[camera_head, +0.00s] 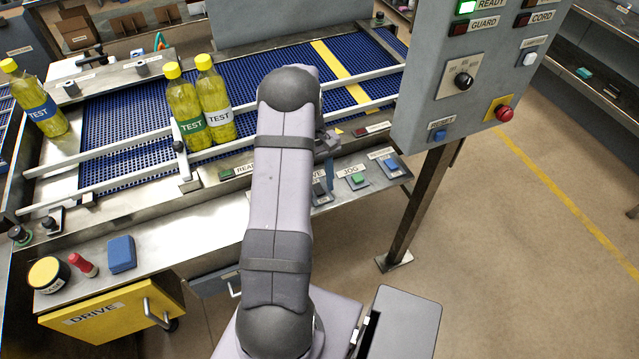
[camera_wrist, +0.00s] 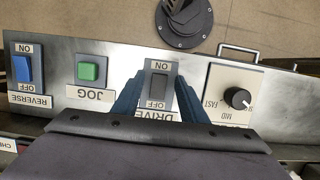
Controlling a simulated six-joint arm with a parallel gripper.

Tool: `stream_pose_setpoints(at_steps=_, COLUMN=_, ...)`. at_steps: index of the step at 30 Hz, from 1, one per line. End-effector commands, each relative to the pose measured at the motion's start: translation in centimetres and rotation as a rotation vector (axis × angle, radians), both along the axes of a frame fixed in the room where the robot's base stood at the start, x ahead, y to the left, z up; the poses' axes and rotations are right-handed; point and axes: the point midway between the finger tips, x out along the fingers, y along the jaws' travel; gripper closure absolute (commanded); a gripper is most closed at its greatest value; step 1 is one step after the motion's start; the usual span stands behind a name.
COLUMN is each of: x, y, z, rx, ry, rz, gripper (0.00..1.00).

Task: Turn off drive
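The DRIVE switch (camera_wrist: 158,87) is a dark rocker on a grey plate, marked ON at its upper end and OFF at its lower end in the wrist view. I cannot tell which end is pressed in. My gripper (camera_wrist: 160,86) is open, with one blue finger on each side of the switch plate. The upside-down DRIVE label below is partly covered by the fingers. Whether the fingers touch the panel is unclear.
The green JOG button (camera_wrist: 90,70) and blue REVERSE button (camera_wrist: 23,68) are left of the switch; a black speed knob (camera_wrist: 238,98) is right. In the head view, bottles (camera_head: 215,101) stand at the conveyor, a control box (camera_head: 470,80) is right, and a yellow DRIVE drawer (camera_head: 115,312) lower left.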

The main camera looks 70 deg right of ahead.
Motion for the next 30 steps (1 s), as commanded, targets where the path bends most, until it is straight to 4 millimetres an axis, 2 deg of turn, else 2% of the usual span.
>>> stream_pose_setpoints(at_steps=10, x=0.2, y=-0.3, z=0.6, rx=-0.003, ry=-0.001, rz=0.001, gripper=0.61)
stream_pose_setpoints(at_steps=24, x=1.2, y=-1.2, z=6.1, rx=-0.002, ry=-0.001, rz=0.0, gripper=0.61)
stream_pose_setpoints(at_steps=30, x=1.3, y=-1.3, z=7.0, rx=0.0, ry=0.0, rz=0.0, gripper=0.61)
